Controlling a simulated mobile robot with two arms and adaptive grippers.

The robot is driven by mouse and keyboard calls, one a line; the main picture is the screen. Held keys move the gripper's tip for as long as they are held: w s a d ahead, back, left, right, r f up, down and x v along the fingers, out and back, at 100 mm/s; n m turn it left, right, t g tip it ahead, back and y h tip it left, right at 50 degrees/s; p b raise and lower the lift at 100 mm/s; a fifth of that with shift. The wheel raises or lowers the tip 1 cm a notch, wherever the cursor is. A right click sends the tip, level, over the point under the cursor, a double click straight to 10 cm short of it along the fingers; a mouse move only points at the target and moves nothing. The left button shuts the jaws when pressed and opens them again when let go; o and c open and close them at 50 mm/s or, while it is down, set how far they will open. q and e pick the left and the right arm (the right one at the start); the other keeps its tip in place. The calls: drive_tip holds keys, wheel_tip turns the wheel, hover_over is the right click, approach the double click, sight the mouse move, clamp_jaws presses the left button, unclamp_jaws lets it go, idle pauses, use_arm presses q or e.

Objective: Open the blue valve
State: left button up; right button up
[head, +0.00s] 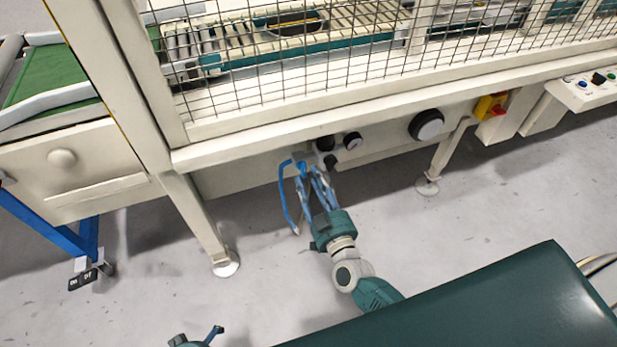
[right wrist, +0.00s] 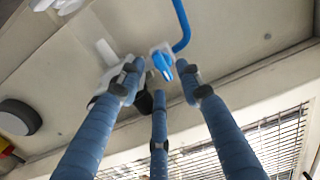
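The blue valve (head: 301,168) sits under the front edge of the machine in the head view, with a blue hose hanging beside it. The blue valve's handle (right wrist: 163,66) shows in the right wrist view on a pale fitting. My right gripper (head: 311,173) is just below and beside the valve. In the right wrist view its three blue fingers (right wrist: 160,78) are spread, with the handle seen between their tips; contact cannot be told. My left gripper (head: 212,334) shows only in part at the bottom edge, and its opening is hidden.
A red and yellow switch (head: 490,106) is further right. Machine legs (head: 196,215) stand left and right. The grey floor below is mostly clear.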

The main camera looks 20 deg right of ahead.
use_arm(q)
drive_tip(key=shift+w+r, duration=0.25)
drive_tip(key=shift+r, duration=0.35)
use_arm(e)
drive_tip(key=shift+w, duration=1.1)
clamp_jaws()
